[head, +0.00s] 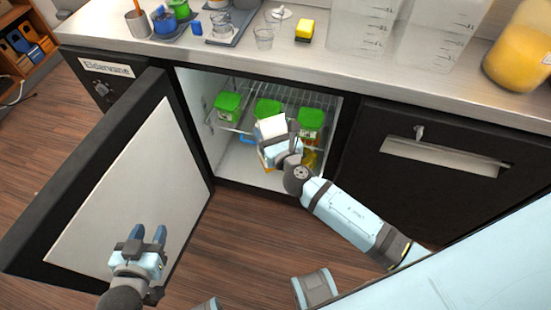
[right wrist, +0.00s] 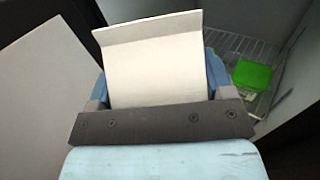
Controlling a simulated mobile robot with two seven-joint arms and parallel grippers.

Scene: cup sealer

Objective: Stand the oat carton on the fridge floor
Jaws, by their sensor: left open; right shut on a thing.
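The oat carton (head: 271,126) is mostly white and shows its top end at the fridge opening in the head view. It fills the middle of the right wrist view (right wrist: 155,65) as a cream block with a folded top edge. My right gripper (head: 278,143) is shut on it, with a blue finger on each side. The lower part of the carton is hidden by the gripper. The fridge floor (head: 236,165) is white and shows to the left of the carton. My left gripper (head: 149,236) is open and empty in front of the open fridge door.
The fridge door (head: 130,180) stands open on the left. A wire shelf (head: 245,95) holds green-lidded tubs (head: 228,104), one right beside the carton (head: 310,122). Blue and yellow things sit low behind the gripper. The counter (head: 340,65) overhangs the fridge.

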